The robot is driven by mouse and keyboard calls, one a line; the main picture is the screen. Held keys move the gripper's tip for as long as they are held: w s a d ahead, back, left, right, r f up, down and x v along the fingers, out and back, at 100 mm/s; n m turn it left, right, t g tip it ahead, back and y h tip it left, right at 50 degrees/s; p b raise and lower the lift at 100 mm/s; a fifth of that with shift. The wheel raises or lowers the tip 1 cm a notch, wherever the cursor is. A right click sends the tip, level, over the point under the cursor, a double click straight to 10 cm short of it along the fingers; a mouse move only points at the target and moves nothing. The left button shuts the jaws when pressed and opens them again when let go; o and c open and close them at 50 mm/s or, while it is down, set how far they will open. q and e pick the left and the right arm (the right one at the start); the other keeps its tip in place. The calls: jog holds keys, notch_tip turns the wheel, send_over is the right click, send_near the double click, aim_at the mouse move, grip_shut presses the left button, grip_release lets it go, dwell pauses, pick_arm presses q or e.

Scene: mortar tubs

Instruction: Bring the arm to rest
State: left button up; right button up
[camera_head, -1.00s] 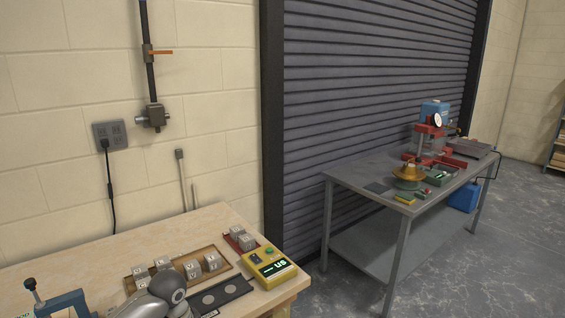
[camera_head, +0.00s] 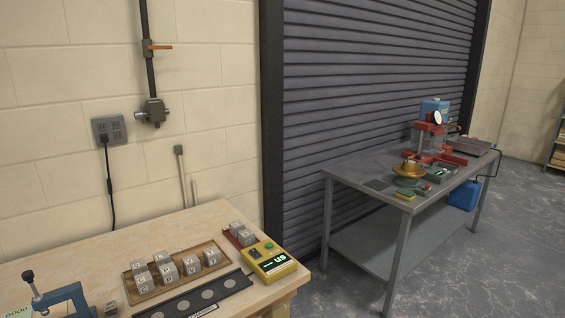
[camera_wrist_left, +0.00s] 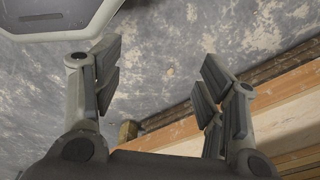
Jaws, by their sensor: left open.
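My left gripper (camera_wrist_left: 160,75) shows in the left wrist view with its two fingers spread wide apart. Nothing is between them. Beyond it are the grey floor and, at the right, the edge of a wooden bench (camera_wrist_left: 290,105). The gripper appears beside the bench edge, not over its top. In the head view no part of either arm shows now. My right gripper is in neither view.
The wooden bench (camera_head: 195,222) holds a brown tray (camera_head: 222,262) of grey lettered cubes, a black strip with round discs (camera_head: 208,294), a yellow device (camera_head: 270,262) and a blue clamp (camera_head: 62,295). A grey metal table (camera_head: 345,172) stands at right, with open floor around it.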

pick_arm(q)
jog(key=s+d+f, duration=0.1)
jog(key=s, duration=0.7)
jog(key=shift+s+f, duration=0.15)
jog(key=shift+f, duration=0.15)
